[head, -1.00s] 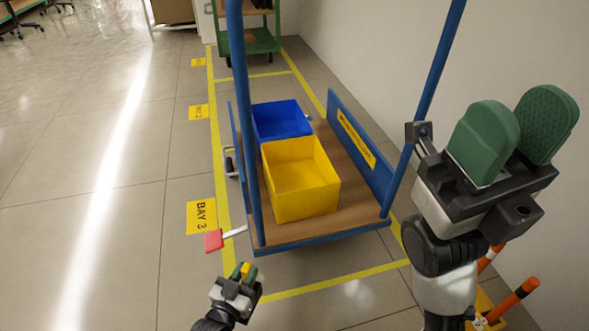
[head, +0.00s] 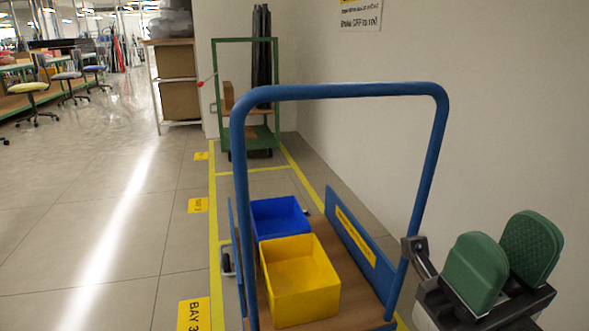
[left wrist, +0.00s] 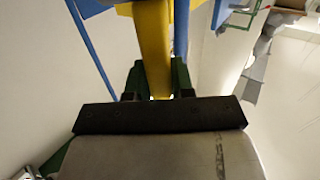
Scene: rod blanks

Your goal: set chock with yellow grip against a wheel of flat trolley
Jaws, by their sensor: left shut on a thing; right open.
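The flat trolley (head: 340,94) has a blue push handle, blue side rails and a wooden deck. It stands in the lower middle of the head view; its wheels are not clearly seen. My left gripper (left wrist: 153,82) is out of the head view. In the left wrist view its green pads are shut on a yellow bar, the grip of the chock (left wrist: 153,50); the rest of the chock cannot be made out. My right gripper (head: 506,242) is open and empty, right of the trolley handle, its green pads pointing up.
A yellow bin (head: 300,280) and a blue bin (head: 280,217) sit on the trolley deck. A green trolley (head: 247,92) stands further back by the wall. A yellow BAY 3 label (head: 193,314) lies on the floor at left. Floor to the left is clear; a wall is on the right.

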